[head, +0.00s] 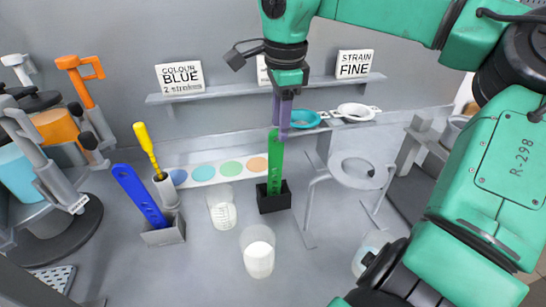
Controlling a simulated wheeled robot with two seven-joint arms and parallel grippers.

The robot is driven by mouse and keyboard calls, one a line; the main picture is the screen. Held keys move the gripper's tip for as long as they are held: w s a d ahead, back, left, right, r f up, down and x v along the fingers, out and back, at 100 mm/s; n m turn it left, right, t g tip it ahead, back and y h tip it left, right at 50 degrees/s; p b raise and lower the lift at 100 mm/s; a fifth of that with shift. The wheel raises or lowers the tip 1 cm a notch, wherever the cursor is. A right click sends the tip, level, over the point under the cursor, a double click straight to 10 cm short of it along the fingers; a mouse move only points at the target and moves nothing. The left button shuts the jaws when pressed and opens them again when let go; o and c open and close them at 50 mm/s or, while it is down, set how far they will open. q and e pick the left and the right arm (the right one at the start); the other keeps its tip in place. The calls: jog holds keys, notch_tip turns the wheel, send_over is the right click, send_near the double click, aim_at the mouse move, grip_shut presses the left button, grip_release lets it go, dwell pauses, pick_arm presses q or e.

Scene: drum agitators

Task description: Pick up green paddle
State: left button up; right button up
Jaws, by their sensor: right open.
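The green paddle (276,165) stands upright in a small black holder (273,202) on the grey bench. My right gripper (281,126) points down over the paddle's top end, and its purple-grey fingers overlap that end in the head view. It is open; I cannot tell whether a finger touches the paddle. The paddle's lower end is hidden in the holder. My left gripper is not in view.
A blue paddle (139,194) leans in a grey holder (165,232), beside a yellow-handled tool (147,146). Clear beakers (222,213) and (258,254) stand nearby. A grey stand (350,175) is at right. A sign shelf (225,89) runs behind.

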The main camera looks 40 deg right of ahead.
aim_at(276, 159)
jog(key=f, duration=0.2)
jog(key=w+f+p, duration=0.1)
jog(key=f, duration=0.2)
jog(key=f+p, duration=0.1)
jog(key=f, duration=0.2)
jog(key=shift+w+d+f, duration=0.1)
jog(key=shift+w+d, duration=0.15)
jog(key=shift+w, duration=0.1)
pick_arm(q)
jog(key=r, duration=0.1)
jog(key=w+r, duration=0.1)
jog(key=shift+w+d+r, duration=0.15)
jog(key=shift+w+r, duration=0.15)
pick_arm(e)
jog(key=shift+f, duration=0.1)
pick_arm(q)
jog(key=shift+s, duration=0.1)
pick_arm(e)
jog(key=shift+w, duration=0.1)
grip_shut()
